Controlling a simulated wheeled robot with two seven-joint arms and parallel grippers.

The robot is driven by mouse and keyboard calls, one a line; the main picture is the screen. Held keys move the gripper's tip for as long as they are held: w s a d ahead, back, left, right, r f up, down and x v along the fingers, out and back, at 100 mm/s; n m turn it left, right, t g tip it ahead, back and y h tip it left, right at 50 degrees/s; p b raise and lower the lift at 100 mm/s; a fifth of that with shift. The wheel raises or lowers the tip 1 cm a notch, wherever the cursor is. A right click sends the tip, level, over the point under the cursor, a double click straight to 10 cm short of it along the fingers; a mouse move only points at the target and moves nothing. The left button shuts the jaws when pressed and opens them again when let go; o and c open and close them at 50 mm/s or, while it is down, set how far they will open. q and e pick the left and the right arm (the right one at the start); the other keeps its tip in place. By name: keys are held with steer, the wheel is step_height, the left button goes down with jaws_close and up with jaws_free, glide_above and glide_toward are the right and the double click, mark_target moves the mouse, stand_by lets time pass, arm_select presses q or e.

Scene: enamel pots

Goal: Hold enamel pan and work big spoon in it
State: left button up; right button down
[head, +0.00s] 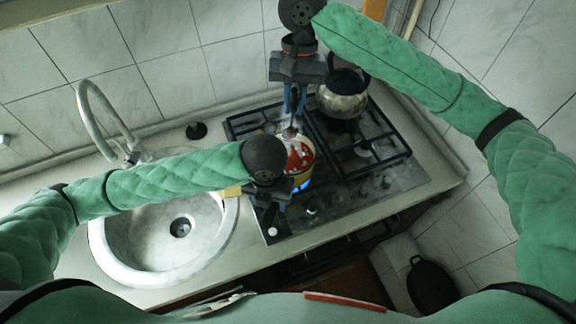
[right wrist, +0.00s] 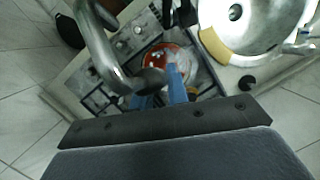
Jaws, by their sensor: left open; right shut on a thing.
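The enamel pan (head: 306,152), with red-orange contents and several pale bits, stands on the stove in the head view. It also shows in the right wrist view (right wrist: 184,57). My right gripper (head: 294,108) is above the pan's far side, shut on the big spoon (head: 290,131), whose lower end reaches the pan; its tip is hard to make out. My left gripper (head: 272,205) is open at the pan's near left side. Its fingertips are partly hidden, and I cannot tell whether they touch the pan.
A metal kettle (head: 342,97) stands on the stove (head: 398,172) behind and right of the pan. A round sink (head: 135,258) with a tall faucet (head: 100,105) is at left. A small black object (head: 196,130) lies on the back counter. The tiled wall closes off the back.

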arm_select(q)
step_height(320, 180, up, 10)
steer(key=shift+f, duration=0.2)
stand_by(0.4)
stand_by(0.5)
